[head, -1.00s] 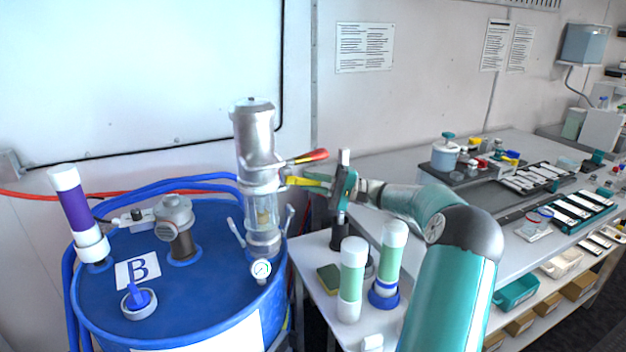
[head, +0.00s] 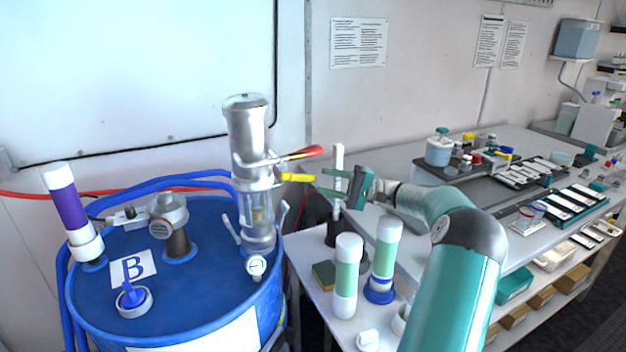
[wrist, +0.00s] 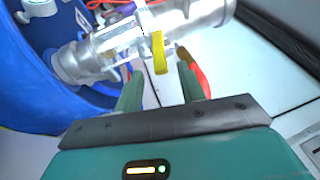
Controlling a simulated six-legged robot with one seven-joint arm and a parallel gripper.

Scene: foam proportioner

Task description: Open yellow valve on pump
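The pump (head: 250,150) is a silver metal cylinder with a clear section, standing upright on the blue drum. The yellow valve handle (head: 297,178) sticks out from the pump's right side, below a red-tipped lever (head: 300,155). My gripper (head: 320,181) is to the right of the yellow handle, its fingers pointing left at it. In the wrist view, my gripper (wrist: 160,70) has its two green fingers apart and empty. The yellow handle (wrist: 158,52) lies between and just beyond the fingertips. The red lever (wrist: 200,80) shows partly behind the right finger.
The blue drum (head: 205,295) carries a purple-banded tube (head: 65,200), a grey cap fitting and hoses. Two green-and-white bottles (head: 346,275) stand on the white table below my arm, near a sponge (head: 324,275). A bench with trays (head: 570,210) fills the right.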

